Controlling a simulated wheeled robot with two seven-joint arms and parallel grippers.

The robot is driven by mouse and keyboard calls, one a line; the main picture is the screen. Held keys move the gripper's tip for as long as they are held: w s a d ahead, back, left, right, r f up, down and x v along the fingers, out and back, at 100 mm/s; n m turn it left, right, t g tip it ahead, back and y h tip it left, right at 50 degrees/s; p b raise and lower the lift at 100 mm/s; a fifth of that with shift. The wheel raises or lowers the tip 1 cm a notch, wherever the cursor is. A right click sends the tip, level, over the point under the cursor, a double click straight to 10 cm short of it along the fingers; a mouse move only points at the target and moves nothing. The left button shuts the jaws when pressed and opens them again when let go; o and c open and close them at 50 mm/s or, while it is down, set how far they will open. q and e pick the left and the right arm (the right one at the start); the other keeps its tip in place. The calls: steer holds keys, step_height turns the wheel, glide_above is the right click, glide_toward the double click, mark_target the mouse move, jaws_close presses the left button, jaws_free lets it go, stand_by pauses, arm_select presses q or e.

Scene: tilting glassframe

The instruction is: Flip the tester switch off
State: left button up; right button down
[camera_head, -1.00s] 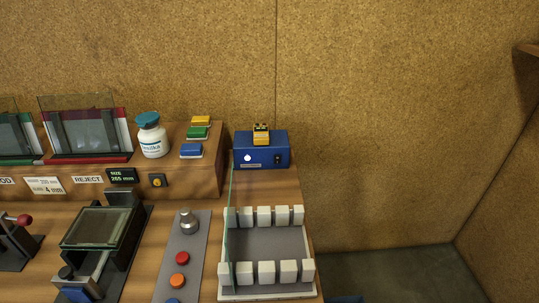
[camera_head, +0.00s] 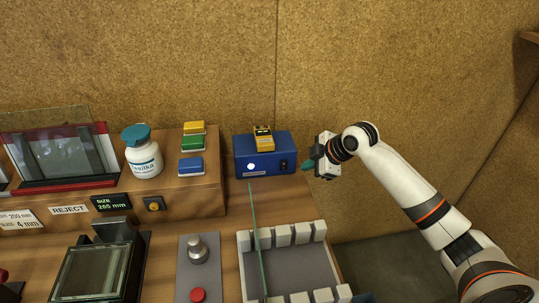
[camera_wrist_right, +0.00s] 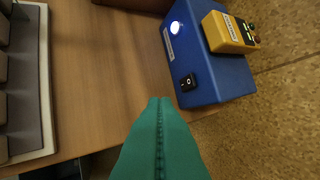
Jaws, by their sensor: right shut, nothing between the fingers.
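The tester is a blue box (camera_head: 258,165) at the back right of the bench, with a lit white lamp (camera_head: 250,167) on its front. Its black rocker switch (camera_head: 284,164) is at the right of the front face; it also shows in the right wrist view (camera_wrist_right: 187,82). A yellow device (camera_head: 264,139) sits on top of the box. My right gripper (camera_head: 307,167) is just right of the box, fingers toward it. In the wrist view its green fingers (camera_wrist_right: 158,103) are shut and empty, a little short of the switch and apart from it. My left gripper is not in view.
A white slotted rack (camera_head: 288,235) with an upright glass pane (camera_head: 258,240) stands in front of the tester. A cork wall (camera_head: 400,60) closes the back.

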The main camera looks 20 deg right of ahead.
mark_target(284, 165)
steer(key=p+x, duration=0.2)
steer(key=x, duration=0.6)
steer(key=shift+w+a+f, duration=0.1)
steer(key=shift+a+f, duration=0.05)
steer(key=shift+f, duration=0.15)
steer(key=shift+w+d+r, duration=0.1)
steer(key=shift+w+d, duration=0.05)
steer(key=shift+w, duration=0.35)
steer(key=shift+w+d+r, duration=0.1)
steer(key=shift+w+d, duration=0.05)
steer(key=shift+w, duration=0.35)
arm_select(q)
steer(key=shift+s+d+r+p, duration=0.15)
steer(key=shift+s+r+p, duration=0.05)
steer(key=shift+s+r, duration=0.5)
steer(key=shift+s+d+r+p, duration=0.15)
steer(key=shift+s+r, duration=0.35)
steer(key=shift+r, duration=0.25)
arm_select(e)
steer(key=shift+w+d, duration=0.25)
steer(key=shift+w, duration=0.65)
